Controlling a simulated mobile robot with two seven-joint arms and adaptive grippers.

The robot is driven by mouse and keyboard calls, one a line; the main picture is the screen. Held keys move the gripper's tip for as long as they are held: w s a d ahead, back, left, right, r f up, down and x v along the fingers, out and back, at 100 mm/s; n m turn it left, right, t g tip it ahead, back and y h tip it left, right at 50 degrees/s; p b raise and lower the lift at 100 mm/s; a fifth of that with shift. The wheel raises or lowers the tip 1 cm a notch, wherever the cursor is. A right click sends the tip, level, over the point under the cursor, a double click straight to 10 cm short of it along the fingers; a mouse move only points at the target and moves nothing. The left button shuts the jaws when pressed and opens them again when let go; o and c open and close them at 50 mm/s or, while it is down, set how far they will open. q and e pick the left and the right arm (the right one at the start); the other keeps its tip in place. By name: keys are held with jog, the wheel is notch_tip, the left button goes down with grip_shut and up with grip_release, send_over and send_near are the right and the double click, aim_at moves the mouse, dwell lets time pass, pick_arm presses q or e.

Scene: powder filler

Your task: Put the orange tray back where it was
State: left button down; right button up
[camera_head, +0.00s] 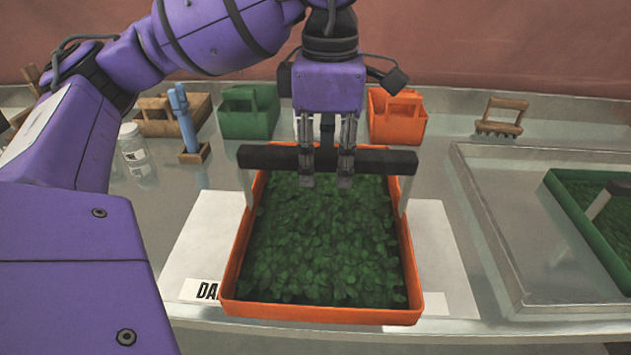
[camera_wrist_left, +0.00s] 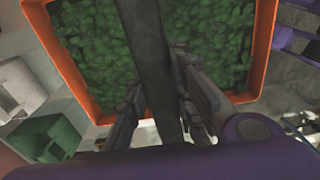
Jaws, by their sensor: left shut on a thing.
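The orange tray (camera_head: 320,312) is full of green leafy plants and has a black bar handle (camera_head: 385,160) on two pale posts. My left gripper (camera_head: 325,178) comes down from above, shut on the middle of the handle. In the left wrist view the two fingers (camera_wrist_left: 160,95) lie on either side of the dark bar, above the orange tray (camera_wrist_left: 262,50). In the head view the tray is over a white sheet (camera_head: 195,235) with partly hidden black lettering. I cannot tell whether the tray touches the sheet. My right gripper is not in view.
A green caddy (camera_head: 250,112), an orange caddy (camera_head: 398,118), a wooden box (camera_head: 165,115) and a blue tool (camera_head: 184,118) stand behind. A glass jar (camera_head: 133,150) is at left. At right, a green tray (camera_head: 580,220) of plants sits in a metal basin (camera_head: 490,215).

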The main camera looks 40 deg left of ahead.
aim_at(326, 190)
pick_arm(q)
jog(key=w+a+f, duration=0.5)
jog(key=a+f, duration=0.1)
jog(key=a, duration=0.1)
jog(key=shift+w+f, duration=0.25)
jog(key=shift+w, duration=0.15)
jog(key=shift+w+a+f+p, duration=0.3)
jog(key=shift+w+a+f, duration=0.1)
jog(key=shift+f, duration=0.25)
jog(key=shift+a+f, duration=0.1)
jog(key=shift+f, duration=1.65)
jog(key=shift+f, duration=0.15)
jog(key=c, duration=1.5)
grip_release()
